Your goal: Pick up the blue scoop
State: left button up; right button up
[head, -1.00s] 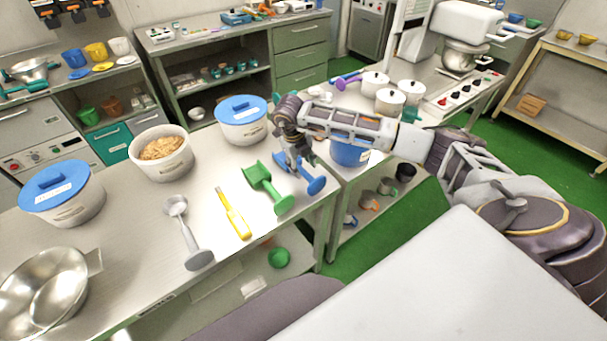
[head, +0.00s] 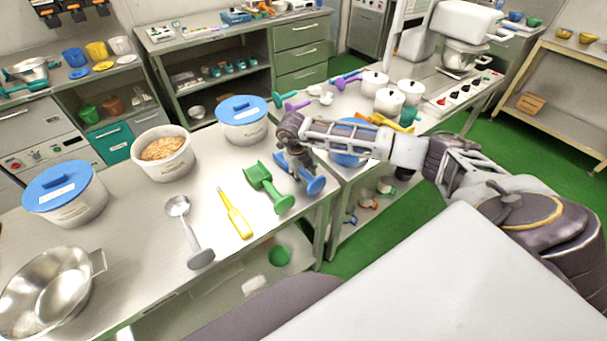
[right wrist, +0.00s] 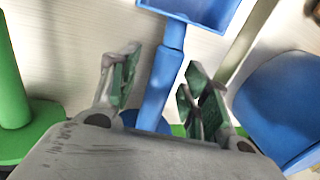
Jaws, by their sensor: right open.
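The blue scoop (head: 315,187) lies near the right edge of the steel table, beside the green scoop (head: 265,185). My right gripper (head: 303,172) is directly over the blue scoop's handle and hides part of it. In the right wrist view, the blue scoop's handle (right wrist: 160,85) runs between the two spread fingers of my right gripper (right wrist: 162,82), with its pan (right wrist: 195,8) at the top. The gripper is open; whether a finger touches the handle I cannot tell. My left gripper is not in view.
A yellow utensil (head: 235,213) and a steel ladle (head: 190,228) lie left of the green scoop. Tubs with blue lids (head: 242,108) and an open tub (head: 162,152) stand behind. A second table with white pots (head: 390,100) stands to the right, beyond a gap.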

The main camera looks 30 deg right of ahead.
grip_shut()
jog(key=shift+r, duration=0.1)
notch_tip(320, 180, up, 10)
jog(key=shift+f+b, duration=0.1)
jog(key=shift+b, duration=0.75)
dwell(0.5)
jog(key=shift+r+p, duration=1.3)
jog(key=shift+r, duration=1.25)
